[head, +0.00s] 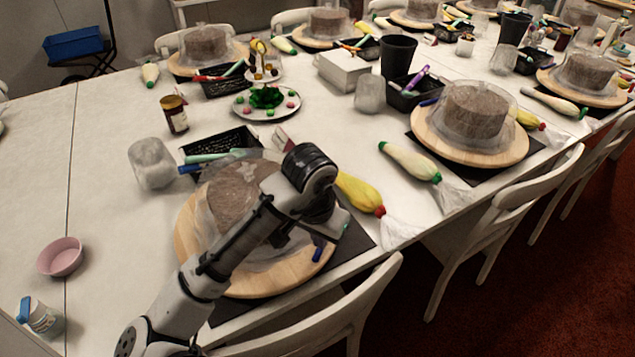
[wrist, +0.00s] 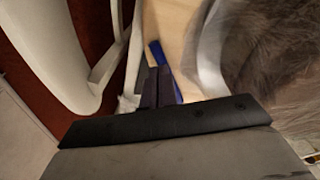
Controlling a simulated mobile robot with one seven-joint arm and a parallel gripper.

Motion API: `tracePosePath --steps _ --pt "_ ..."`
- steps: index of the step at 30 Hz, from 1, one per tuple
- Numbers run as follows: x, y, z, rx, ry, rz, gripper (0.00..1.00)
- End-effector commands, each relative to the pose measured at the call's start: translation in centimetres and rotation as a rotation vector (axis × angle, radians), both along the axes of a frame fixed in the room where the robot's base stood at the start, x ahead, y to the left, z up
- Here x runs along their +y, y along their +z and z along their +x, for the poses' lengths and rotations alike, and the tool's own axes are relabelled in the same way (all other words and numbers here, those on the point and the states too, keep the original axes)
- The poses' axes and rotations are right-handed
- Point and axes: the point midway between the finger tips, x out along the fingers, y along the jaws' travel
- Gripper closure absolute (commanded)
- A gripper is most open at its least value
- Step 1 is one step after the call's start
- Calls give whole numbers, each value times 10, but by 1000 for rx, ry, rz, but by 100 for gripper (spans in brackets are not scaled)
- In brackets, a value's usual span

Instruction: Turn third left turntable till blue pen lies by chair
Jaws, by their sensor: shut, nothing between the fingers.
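The wooden turntable (head: 185,238) under my arm stands at the table's near edge and bears a brown cake (head: 232,200) with a clear wrap around it. A blue pen (head: 318,251) lies on the board's near right part. In the wrist view the pen (wrist: 160,58) lies right beside my gripper (wrist: 157,72), which is shut with nothing held and points down at the board. Whether the fingers touch the pen I cannot tell. The white chair (head: 372,290) stands close at the table edge; it shows at left in the wrist view (wrist: 85,70). My arm hides part of the board and cake.
A yellow piping bag (head: 360,193) lies just right of the board, and a black tray (head: 220,142) with pens is behind it. A clear wrapped cup (head: 150,165) and pink bowl (head: 61,257) stand left. More turntables (head: 470,150) with cakes line the table.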

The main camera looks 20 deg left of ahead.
Motion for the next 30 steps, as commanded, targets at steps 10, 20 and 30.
tracePosePath --steps 10,20,30 --pt "0 -1 0 0 0 0 100" --pt "0 -12 0 0 0 0 100" --pt "5 -12 -10 0 1 0 100"
